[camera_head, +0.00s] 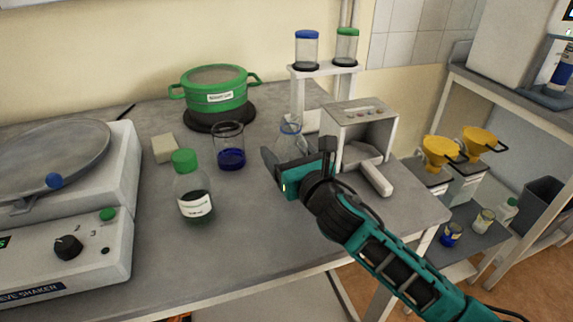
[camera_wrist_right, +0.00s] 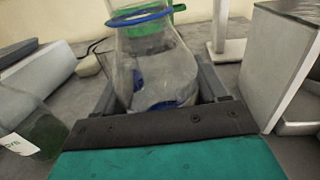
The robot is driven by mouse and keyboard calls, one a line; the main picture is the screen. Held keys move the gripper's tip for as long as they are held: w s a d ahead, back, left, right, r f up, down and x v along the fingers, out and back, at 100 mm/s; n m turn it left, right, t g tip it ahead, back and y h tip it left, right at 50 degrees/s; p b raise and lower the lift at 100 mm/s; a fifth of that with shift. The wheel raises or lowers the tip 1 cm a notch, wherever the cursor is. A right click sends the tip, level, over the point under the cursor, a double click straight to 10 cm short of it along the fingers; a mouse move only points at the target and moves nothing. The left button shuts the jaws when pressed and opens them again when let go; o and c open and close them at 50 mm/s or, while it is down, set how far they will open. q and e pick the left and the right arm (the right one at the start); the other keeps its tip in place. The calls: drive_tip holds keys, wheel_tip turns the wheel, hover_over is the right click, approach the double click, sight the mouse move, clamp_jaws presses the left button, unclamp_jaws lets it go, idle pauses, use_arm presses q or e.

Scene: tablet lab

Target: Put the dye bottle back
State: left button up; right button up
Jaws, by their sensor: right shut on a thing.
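A bottle (camera_head: 195,205) with a green cap, a white label and dark green contents stands upright on the grey bench. In the right wrist view part of this bottle (camera_wrist_right: 32,132) shows at the left edge. My right gripper (camera_head: 290,163) is to the right of the bottle and apart from it. It is shut on a clear glass flask (camera_wrist_right: 160,70) with a blue ring at its neck. In the head view the flask (camera_head: 290,138) is partly hidden behind the gripper. My left gripper is out of view.
A beaker of blue liquid (camera_head: 230,150) stands behind the bottle. A green pot (camera_head: 215,95), a rack with two capped jars (camera_head: 325,70) and a grey box device (camera_head: 360,125) stand behind. A sieve shaker (camera_head: 70,240) fills the left. The front bench is clear.

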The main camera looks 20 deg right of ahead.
drive_tip(key=shift+f, duration=1.1)
drive_tip(key=shift+f+b, duration=0.2)
drive_tip(key=shift+b, duration=0.15)
drive_tip(key=o, duration=1.3)
drive_tip(key=shift+r, duration=0.25)
drive_tip(key=s, duration=0.3)
drive_tip(key=s+d, duration=0.1)
drive_tip(key=s, duration=0.6)
drive_tip(key=shift+s+d+f, duration=0.15)
drive_tip(key=shift+s+d, duration=0.2)
drive_tip(key=shift+d, duration=0.05)
drive_tip(key=shift+s+d, duration=0.1)
drive_tip(key=shift+s, duration=0.5)
